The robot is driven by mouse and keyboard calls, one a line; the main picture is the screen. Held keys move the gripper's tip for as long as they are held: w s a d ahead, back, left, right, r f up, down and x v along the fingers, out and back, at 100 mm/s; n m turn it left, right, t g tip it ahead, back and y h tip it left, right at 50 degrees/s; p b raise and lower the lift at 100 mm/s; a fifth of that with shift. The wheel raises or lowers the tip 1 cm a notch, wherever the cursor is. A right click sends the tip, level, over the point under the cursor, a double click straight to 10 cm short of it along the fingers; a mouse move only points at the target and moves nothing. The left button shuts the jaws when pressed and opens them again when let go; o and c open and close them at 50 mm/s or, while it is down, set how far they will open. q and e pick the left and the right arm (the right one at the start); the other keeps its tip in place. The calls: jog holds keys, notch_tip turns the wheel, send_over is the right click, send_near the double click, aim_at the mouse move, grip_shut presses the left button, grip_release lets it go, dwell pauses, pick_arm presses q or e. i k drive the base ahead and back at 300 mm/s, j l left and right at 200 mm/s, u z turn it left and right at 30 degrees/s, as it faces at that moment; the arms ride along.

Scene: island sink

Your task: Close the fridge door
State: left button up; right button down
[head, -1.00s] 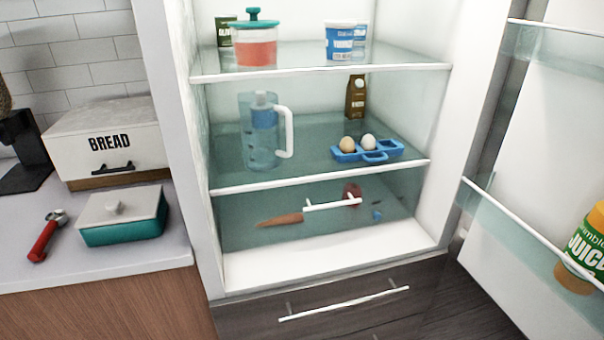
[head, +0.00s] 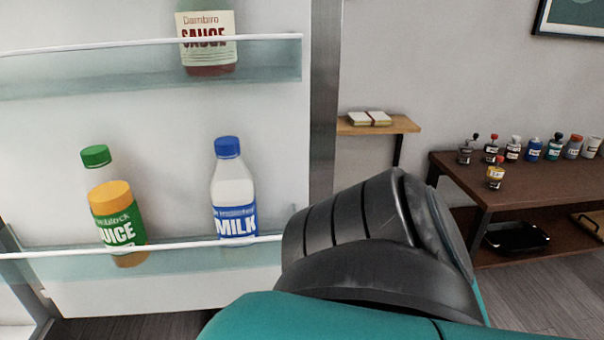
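The fridge door (head: 150,125) stands open, and its white inner side fills the left half of the head view. Its upper shelf holds a sauce bottle (head: 207,40). The door's metal outer edge (head: 324,110) runs down the middle of the picture. A black and teal part of my arm is in front at the lower middle, overlapping the door's lower right edge in the picture; I cannot tell whether they touch. Neither gripper is in view.
Right of the door, a small wooden wall shelf (head: 405,124) holds a stack of white items (head: 368,118). A dark brown table (head: 470,175) at the right carries several small jars or grinders. Grey floor (head: 545,285) shows at the lower right.

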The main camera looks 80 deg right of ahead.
aim_at(76, 76)
jog(key=l+z, duration=0.9)
jog(key=i+l+z, duration=0.1)
jog(key=l+z, duration=0.35)
jog(key=i+l+u, duration=0.15)
jog(key=l, duration=0.15)
